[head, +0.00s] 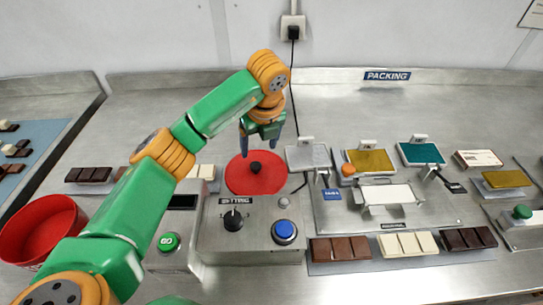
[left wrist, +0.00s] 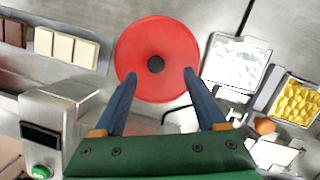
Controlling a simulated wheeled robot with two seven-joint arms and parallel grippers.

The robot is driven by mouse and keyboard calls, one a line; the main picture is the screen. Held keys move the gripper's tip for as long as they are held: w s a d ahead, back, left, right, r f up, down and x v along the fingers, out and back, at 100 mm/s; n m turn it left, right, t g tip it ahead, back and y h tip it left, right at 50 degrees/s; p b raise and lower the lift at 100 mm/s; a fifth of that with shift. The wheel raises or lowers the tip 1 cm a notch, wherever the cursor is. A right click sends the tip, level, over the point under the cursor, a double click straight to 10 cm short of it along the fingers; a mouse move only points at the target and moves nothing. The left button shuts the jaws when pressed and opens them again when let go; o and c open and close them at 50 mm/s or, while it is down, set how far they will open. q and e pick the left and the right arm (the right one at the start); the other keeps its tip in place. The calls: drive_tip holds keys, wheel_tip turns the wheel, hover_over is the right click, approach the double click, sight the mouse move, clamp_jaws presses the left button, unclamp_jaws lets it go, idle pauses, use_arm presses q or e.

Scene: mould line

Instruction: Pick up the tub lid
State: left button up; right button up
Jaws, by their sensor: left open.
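The tub lid (head: 247,180) is a flat red disc with a black knob (head: 255,168) at its centre, lying behind the setting box. It also shows in the left wrist view (left wrist: 157,85), with the knob (left wrist: 155,65) just beyond my fingertips. My left gripper (head: 264,145) is open and points down above the lid. In the left wrist view my left gripper (left wrist: 160,75) has its two blue fingers apart, one on each side of the lid's near half, with nothing between them but the lid below. My right gripper is not in view.
A red tub (head: 45,228) stands at the left. The setting box (head: 250,240), with a black dial and blue button, sits in front of the lid. Trays of white (head: 307,157), gold (head: 370,161) and teal pieces stand to the right. Chocolate bars lie around. The back of the bench is clear.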

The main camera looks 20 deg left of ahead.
sight(255, 165)
use_arm(q)
drive_tip(key=shift+w+a+f+p, duration=0.1)
drive_tip(key=shift+w+f+p, duration=0.15)
drive_tip(key=shift+f, duration=0.2)
drive_tip(key=shift+s+a+f+p, duration=0.25)
drive_tip(key=shift+s+f+p, duration=0.45)
drive_tip(key=shift+f+p, duration=0.35)
drive_tip(key=x, duration=0.3)
drive_tip(key=shift+f+p, duration=0.1)
drive_tip(key=shift+p, duration=0.2)
drive_tip(key=shift+w+f, duration=0.25)
drive_tip(key=shift+f, duration=0.15)
drive_tip(key=shift+s+r, duration=0.1)
drive_tip(key=c, duration=0.7)
clamp_jaws()
